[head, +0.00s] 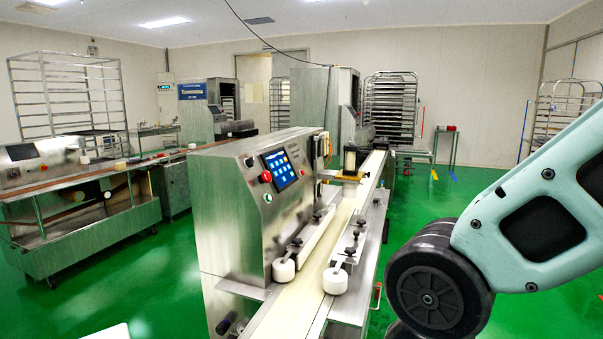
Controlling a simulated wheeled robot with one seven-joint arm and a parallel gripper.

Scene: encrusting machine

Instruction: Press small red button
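The nearest steel machine (228,200) stands in the middle of the head view. Its front panel carries a lit blue touchscreen (280,169). A red button (266,177) sits just left of the screen, with a small pale or reddish control (268,198) below it and a dark knob (250,162) above it. These controls are too small to tell in detail. My arm is at the right, apart from the panel. My gripper is not in view.
A conveyor belt (338,225) runs along the machine's right side, with white rollers (284,270) jutting at its near end. Another steel machine (75,205) stands at the left. Green floor (120,285) is clear between them. Racks (391,100) stand behind.

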